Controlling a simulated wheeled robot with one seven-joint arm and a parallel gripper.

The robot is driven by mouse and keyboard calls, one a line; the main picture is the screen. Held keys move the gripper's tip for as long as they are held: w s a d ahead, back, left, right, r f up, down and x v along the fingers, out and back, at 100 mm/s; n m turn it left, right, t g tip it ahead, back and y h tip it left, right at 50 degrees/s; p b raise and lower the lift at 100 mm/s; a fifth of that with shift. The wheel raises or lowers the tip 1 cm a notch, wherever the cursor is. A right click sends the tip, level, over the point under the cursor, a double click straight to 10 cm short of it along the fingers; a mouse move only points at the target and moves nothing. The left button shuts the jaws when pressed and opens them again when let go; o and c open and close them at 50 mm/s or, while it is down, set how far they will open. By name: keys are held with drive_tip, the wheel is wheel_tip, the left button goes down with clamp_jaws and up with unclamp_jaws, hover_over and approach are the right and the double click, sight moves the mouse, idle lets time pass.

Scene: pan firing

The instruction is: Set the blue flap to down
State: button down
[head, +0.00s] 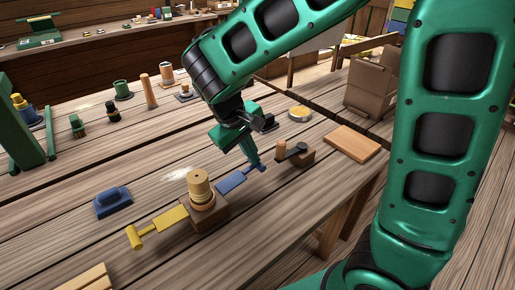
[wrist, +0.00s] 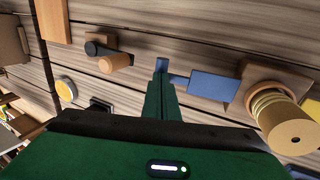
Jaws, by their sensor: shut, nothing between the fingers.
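The blue flap (head: 231,184) sticks out to the right from a wooden block (head: 208,222) with a round ringed post (head: 198,184). A yellow flap (head: 171,217) sticks out on the block's left side. The blue flap looks about level, but I cannot tell its exact tilt. My gripper (head: 255,162) is shut and empty, pointing down at the flap's outer end. In the wrist view, the fingertips (wrist: 160,78) are at the flap's narrow end tab, beside the blue plate (wrist: 214,85). The fingers partly hide the tab; I cannot tell whether they touch it.
A small wooden block with a dark lever and peg (head: 295,154) stands just right of my gripper. A yellow-topped round tin (head: 299,113) and a flat board (head: 352,143) lie farther right. A dark blue handled block (head: 113,202) sits left. Bare table lies in front.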

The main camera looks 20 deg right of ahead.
sight(246, 170)
drive_tip(key=shift+x, duration=0.75)
drive_tip(key=shift+w+d+r+v, duration=0.45)
drive_tip(key=shift+w+d+v, duration=0.4)
drive_tip(key=shift+v, duration=5.95)
drive_tip(key=s+d+f+m, duration=0.1)
drive_tip(key=s+d+m, duration=0.15)
drive_tip(key=d, duration=0.45)
drive_tip(key=s+d+f+m+g+y, duration=0.1)
drive_tip(key=s+d, duration=0.3)
drive_tip(key=d, duration=0.2)
drive_tip(key=s+d+f+m, duration=0.1)
drive_tip(key=s+d+m, duration=0.15)
drive_tip(key=d, duration=0.45)
drive_tip(key=s+d+f+m+y, duration=0.1)
drive_tip(key=s+d+f+m, duration=0.1)
drive_tip(key=s, duration=0.5)
drive_tip(key=s+d+f+m+y, duration=0.2)
drive_tip(key=s+f, duration=0.1)
drive_tip(key=s, duration=0.4)
drive_tip(key=shift+f, duration=0.3)
